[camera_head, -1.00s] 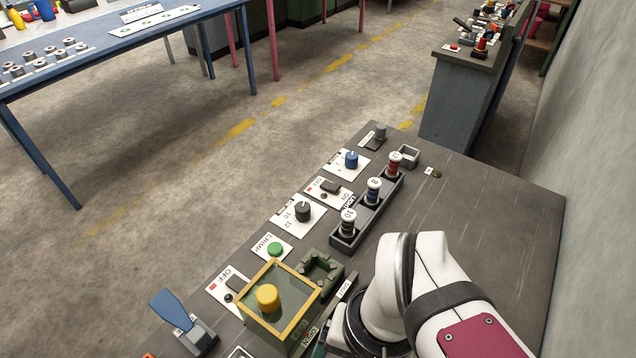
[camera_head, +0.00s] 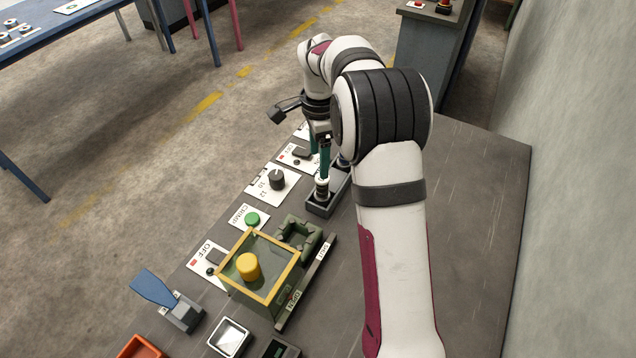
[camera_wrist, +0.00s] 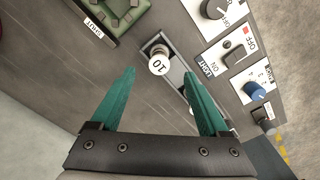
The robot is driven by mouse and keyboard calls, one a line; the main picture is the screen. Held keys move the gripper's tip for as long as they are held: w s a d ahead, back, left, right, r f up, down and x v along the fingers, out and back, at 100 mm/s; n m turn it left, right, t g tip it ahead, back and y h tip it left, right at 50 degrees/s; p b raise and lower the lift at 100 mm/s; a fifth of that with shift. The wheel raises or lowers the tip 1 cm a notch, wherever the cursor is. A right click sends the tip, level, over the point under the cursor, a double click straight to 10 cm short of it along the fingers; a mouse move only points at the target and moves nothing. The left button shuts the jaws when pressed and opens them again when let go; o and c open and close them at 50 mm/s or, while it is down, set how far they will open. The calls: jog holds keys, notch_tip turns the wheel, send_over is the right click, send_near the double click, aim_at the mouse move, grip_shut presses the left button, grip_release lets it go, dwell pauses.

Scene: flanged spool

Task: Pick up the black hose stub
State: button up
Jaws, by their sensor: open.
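The black hose stub shows in the head view as a small spool (camera_head: 322,188) with pale flanges, upright at the near end of a dark grey holder (camera_head: 320,208). In the head view my gripper (camera_head: 324,172) points down just above the stub, and my arm hides the other stubs.
A yellow-framed box with a yellow knob (camera_head: 247,266) and a green cradle (camera_head: 298,236) stand in front of the holder. Label plates with a black knob (camera_head: 277,181) and a green button (camera_head: 252,219) lie to its left. The bench right of my arm is clear.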

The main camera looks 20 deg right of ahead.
aim_at(322, 183)
jog(key=f, duration=0.9)
jog(key=shift+d+f, duration=0.3)
jog(key=shift+d, duration=0.1)
grip_shut()
